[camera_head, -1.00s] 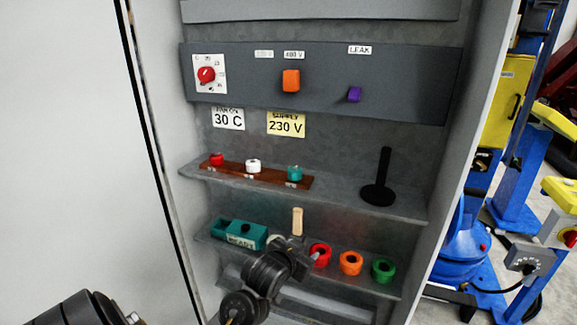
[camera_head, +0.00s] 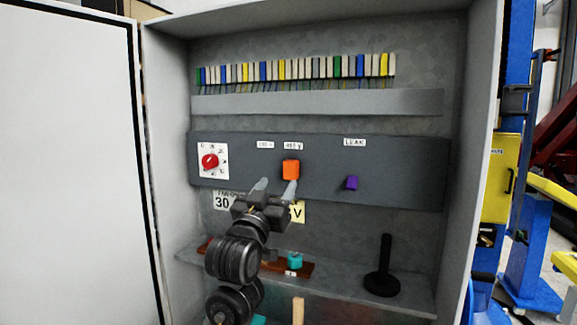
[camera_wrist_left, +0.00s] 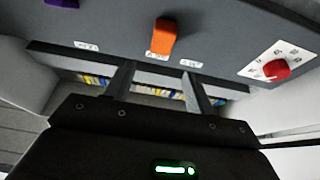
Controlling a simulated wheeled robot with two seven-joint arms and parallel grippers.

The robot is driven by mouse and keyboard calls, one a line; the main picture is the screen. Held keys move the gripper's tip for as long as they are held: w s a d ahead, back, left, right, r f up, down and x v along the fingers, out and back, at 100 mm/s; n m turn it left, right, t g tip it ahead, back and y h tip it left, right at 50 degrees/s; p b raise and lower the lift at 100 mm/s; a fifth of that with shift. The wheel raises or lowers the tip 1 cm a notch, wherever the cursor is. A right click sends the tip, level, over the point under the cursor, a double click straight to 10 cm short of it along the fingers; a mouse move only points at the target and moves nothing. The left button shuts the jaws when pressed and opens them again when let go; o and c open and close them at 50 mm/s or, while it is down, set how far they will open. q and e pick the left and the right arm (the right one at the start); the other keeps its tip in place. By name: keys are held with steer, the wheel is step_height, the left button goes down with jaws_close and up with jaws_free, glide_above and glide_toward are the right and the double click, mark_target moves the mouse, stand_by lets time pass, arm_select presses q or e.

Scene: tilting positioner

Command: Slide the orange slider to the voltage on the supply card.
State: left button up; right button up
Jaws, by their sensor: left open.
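The orange slider (camera_head: 291,169) sits on the dark panel, below the right one of two voltage labels (camera_head: 293,146). That label seems to start with 4; the left label (camera_head: 265,145) is too blurred to read. The slider also shows in the left wrist view (camera_wrist_left: 163,37). My right gripper is not in view.
A red knob (camera_head: 210,161) is left on the panel and a purple slider (camera_head: 351,183) is right, under LEAK. A shelf below bears a teal piece (camera_head: 295,260) and a black upright post (camera_head: 385,270). The cabinet walls bound both sides.

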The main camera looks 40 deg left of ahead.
mark_target(288, 165)
arm_select(q)
steer(key=p+x, duration=0.3)
steer(key=x, duration=0.5)
steer(key=shift+w+a+r, duration=0.1)
steer(key=shift+w, duration=0.1)
steer(key=shift+w+a+p, duration=0.15)
steer(key=shift+w+p, duration=0.15)
steer(key=shift+w, duration=0.05)
